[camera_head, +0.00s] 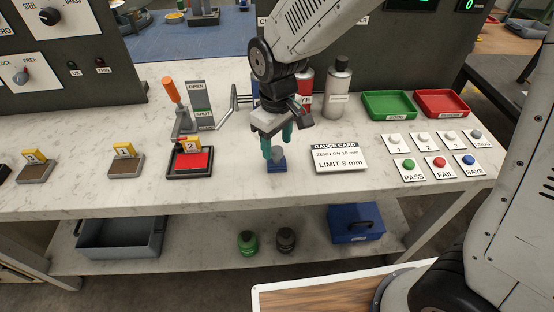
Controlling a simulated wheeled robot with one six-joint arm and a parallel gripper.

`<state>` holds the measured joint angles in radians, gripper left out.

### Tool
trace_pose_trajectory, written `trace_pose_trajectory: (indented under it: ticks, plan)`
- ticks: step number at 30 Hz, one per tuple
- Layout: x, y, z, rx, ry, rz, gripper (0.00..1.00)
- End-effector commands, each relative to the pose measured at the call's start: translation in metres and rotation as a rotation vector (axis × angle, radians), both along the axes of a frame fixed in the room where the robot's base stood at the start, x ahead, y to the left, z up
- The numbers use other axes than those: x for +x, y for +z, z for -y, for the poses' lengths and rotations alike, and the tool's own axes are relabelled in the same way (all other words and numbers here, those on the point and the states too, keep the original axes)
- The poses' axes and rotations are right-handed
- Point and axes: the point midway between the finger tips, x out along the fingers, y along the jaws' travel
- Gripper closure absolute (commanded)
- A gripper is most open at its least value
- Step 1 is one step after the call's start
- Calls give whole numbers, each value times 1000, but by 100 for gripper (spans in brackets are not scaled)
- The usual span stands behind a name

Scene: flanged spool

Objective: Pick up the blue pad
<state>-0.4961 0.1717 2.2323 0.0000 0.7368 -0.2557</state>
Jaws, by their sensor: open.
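A small dark blue pad (276,167) lies on the pale marble-look bench top (235,187), near the middle of the view. A grey rounded piece (277,154) stands on top of it. My gripper (277,149) points down right over the pad, with its teal fingers apart on either side of the grey piece. From this angle I cannot tell whether the fingers touch it. The fingers partly cover the grey piece, while the pad's front shows clear.
A gauge card (340,158) lies close to the right. A black-framed red pad (190,160) and an orange-handled lever (173,92) are to the left. Cans (338,88) stand close behind. Green (389,105) and red (441,104) trays sit back right. The bench front is clear.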

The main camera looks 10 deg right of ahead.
Motion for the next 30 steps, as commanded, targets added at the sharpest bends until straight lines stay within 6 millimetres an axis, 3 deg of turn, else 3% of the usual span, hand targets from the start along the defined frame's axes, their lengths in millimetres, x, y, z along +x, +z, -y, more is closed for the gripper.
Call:
trace_pose_trajectory:
  ticks: [6, 14, 15, 20, 30]
  plan:
    - [-2, -30, -1, -2, -1, -4, 46]
    - [-2, -33, -1, 0, -1, 0, 46]
    - [-2, -33, -1, 0, -1, 0, 49]
    - [-2, -33, -1, 0, -1, 0, 94]
    - [-2, -32, -1, 0, 0, 0, 95]
